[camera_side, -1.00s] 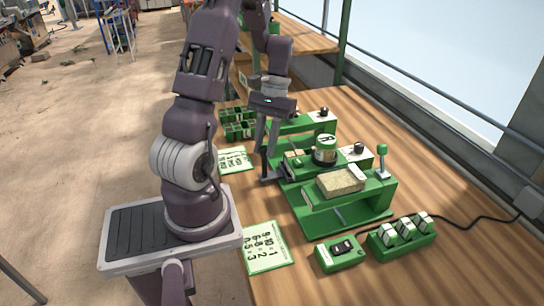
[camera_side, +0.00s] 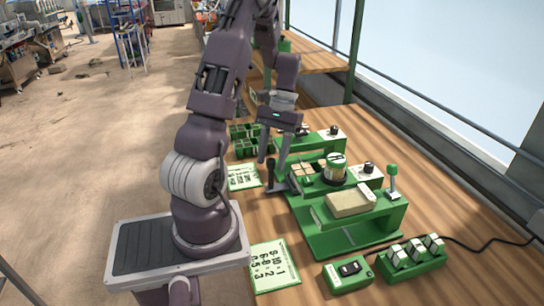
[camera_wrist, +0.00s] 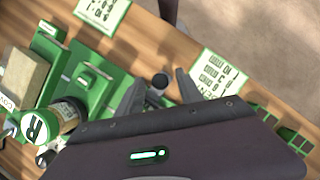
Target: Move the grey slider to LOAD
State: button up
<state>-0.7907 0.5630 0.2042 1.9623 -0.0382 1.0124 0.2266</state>
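A dark grey upright handle with a round knob (camera_side: 271,163), which looks like the slider, stands on a dark base at the left edge of the green seeder machine (camera_side: 345,240). Its knob also shows in the wrist view (camera_wrist: 160,80). My gripper (camera_side: 272,158) is above it, pointing down, with its fingers apart and nothing held. In the wrist view, my gripper (camera_wrist: 160,88) has one finger on each side of the knob. I cannot tell whether the fingers have reached its height. I cannot read a LOAD mark.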

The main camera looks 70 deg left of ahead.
jog(key=v, duration=0.7)
jog(key=w+d+r+m+t+y, duration=0.1)
jog(key=d+r+m+t+y, duration=0.15)
jog(key=d+r, duration=0.45)
jog(key=d+r+m+t+y, duration=0.1)
jog(key=d+r+m+t, duration=0.15)
jog(key=d, duration=0.75)
jog(key=s+d+r+m+t, duration=0.1)
jog(key=s+d+m+t, duration=0.2)
jog(key=s+d, duration=0.4)
jog(key=d+m, duration=0.1)
jog(key=d, duration=0.2)
jog(key=shift+s+t, duration=0.15)
jog(key=shift+t, duration=0.25)
